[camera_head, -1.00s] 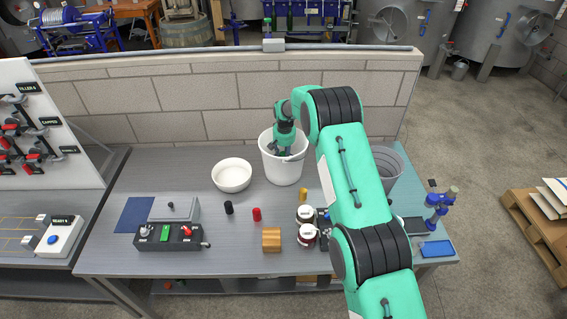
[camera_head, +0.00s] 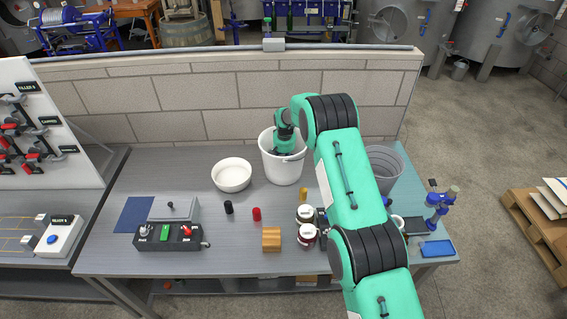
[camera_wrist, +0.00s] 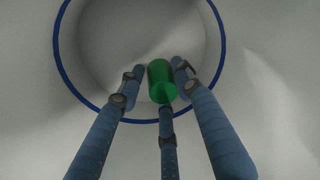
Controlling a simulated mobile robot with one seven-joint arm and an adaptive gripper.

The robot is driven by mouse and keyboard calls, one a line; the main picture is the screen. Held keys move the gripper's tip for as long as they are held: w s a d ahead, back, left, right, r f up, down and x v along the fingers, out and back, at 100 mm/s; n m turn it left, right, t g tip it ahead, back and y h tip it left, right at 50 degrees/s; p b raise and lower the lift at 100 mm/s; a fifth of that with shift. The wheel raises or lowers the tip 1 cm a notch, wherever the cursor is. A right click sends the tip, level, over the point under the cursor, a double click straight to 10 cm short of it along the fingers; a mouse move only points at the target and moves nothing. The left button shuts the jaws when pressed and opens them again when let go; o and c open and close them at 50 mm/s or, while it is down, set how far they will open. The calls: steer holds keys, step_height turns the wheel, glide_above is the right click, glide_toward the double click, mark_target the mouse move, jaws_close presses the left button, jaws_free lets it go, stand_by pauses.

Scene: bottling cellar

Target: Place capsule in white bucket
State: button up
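A green capsule (camera_wrist: 161,80) shows in the wrist view, set between the three fingertips of my gripper (camera_wrist: 160,82). The fingers are closed in around it; a narrow gap seems to show at the left finger. The capsule is inside the white bucket (camera_head: 283,168), above or near its floor; the exact height is unclear. A blue ring (camera_wrist: 72,82) surrounds the pale round area behind it. In the head view my gripper (camera_head: 284,152) reaches down inside the bucket, its fingertips hidden by the wall. The bucket stands upright at the back of the table.
A white bowl (camera_head: 232,176) stands left of the bucket, a grey bucket (camera_head: 386,165) to its right. Black (camera_head: 228,207), red (camera_head: 256,214) and yellow (camera_head: 303,194) capsules stand in front. Two jars (camera_head: 306,236) and a wooden block (camera_head: 271,239) are nearer. A brick wall (camera_head: 180,105) closes the back.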

steer(key=shift+o, duration=0.6)
steer(key=shift+r, duration=0.2)
step_height(320, 180, up, 12)
steer(key=s, duration=0.1)
steer(key=shift+s+p, duration=0.3)
steer(key=shift+p, duration=0.1)
steer(key=shift+d, duration=0.15)
stand_by(0.5)
